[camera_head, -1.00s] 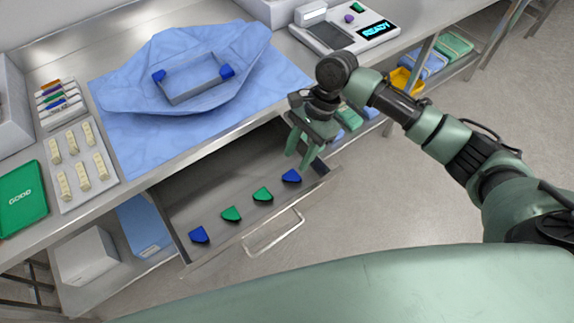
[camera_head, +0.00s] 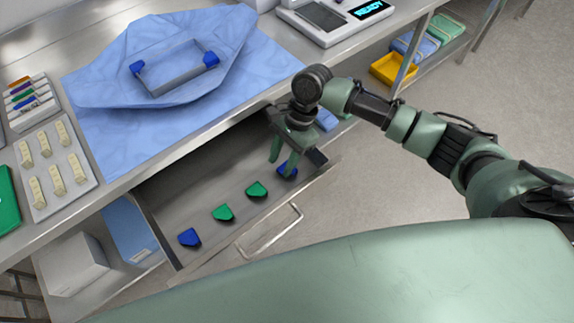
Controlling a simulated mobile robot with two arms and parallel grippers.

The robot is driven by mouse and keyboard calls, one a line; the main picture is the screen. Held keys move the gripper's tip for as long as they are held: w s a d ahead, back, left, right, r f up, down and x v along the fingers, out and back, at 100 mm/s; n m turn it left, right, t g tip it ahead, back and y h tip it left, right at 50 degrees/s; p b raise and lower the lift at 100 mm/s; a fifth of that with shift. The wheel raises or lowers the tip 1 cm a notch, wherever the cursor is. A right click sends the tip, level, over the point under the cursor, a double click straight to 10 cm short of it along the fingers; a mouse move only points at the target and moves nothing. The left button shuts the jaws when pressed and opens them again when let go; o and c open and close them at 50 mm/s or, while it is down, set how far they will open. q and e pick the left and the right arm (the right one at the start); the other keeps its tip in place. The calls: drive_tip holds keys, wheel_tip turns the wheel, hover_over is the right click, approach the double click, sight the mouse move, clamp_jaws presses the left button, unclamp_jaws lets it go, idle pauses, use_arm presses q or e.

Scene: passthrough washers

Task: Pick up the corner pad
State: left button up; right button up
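Several corner pads lie in a row in the open metal drawer. A blue pad (camera_head: 189,238) is at the left end, then a green pad (camera_head: 223,213), then another green pad (camera_head: 256,189). A second blue pad (camera_head: 283,171) is at the right end, partly hidden behind a finger of my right gripper (camera_head: 282,168). The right gripper points down over the right end of the drawer, its two fingers apart with nothing seen between them. I cannot tell whether a finger touches the blue pad. My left gripper is not in view.
The drawer (camera_head: 190,185) sticks out below the steel bench, with a wire handle (camera_head: 272,232) at its front. On the bench, a grey frame (camera_head: 178,80) with two blue corners rests on blue cloth (camera_head: 110,140). A scale (camera_head: 325,18) stands at the top.

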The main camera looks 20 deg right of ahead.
drive_tip(key=shift+x, duration=1)
clamp_jaws()
